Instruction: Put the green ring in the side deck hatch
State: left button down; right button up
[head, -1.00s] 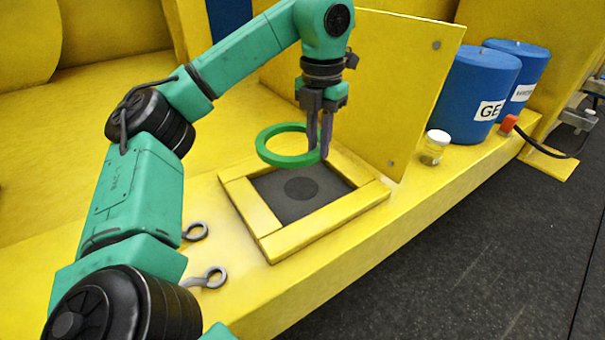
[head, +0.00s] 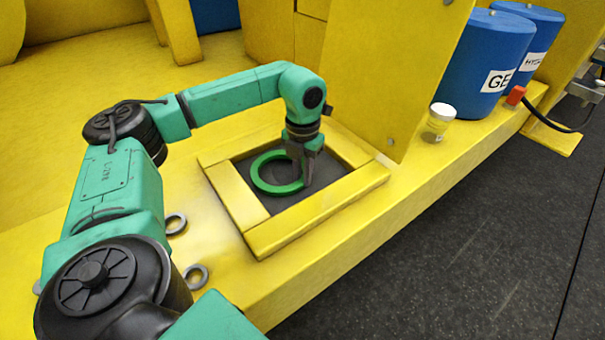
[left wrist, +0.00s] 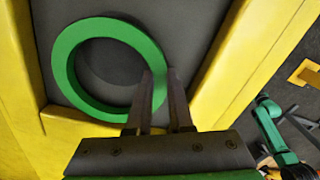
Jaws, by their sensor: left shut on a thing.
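The green ring (head: 258,179) is inside the yellow frame of the side deck hatch (head: 237,193), over its dark floor. My left gripper (head: 304,182) points down into the hatch and is shut on the ring's near right side. In the left wrist view the ring (left wrist: 66,60) lies flat against the dark hatch floor (left wrist: 190,25), and the fingers of my left gripper (left wrist: 160,90) straddle its rim. I cannot tell whether the ring touches the floor. My right gripper is not in view.
A yellow hatch lid (head: 385,75) stands upright behind the opening. A small jar (head: 439,122) and blue drums (head: 487,62) stand to its right. Two grey eye rings (head: 196,276) lie on the deck at left. The dark ground (head: 450,250) in front is clear.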

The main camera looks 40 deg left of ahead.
pick_arm(q)
jog(key=shift+f, duration=0.45)
jog(key=c, duration=0.8)
grip_release()
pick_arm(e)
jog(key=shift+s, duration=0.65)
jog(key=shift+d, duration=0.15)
pick_arm(q)
jog(key=shift+r+b, duration=0.3)
jog(key=shift+r, duration=0.2)
notch_tip(320, 180, up, 11)
jog(key=shift+r+b, duration=0.1)
jog(key=shift+b, duration=0.75)
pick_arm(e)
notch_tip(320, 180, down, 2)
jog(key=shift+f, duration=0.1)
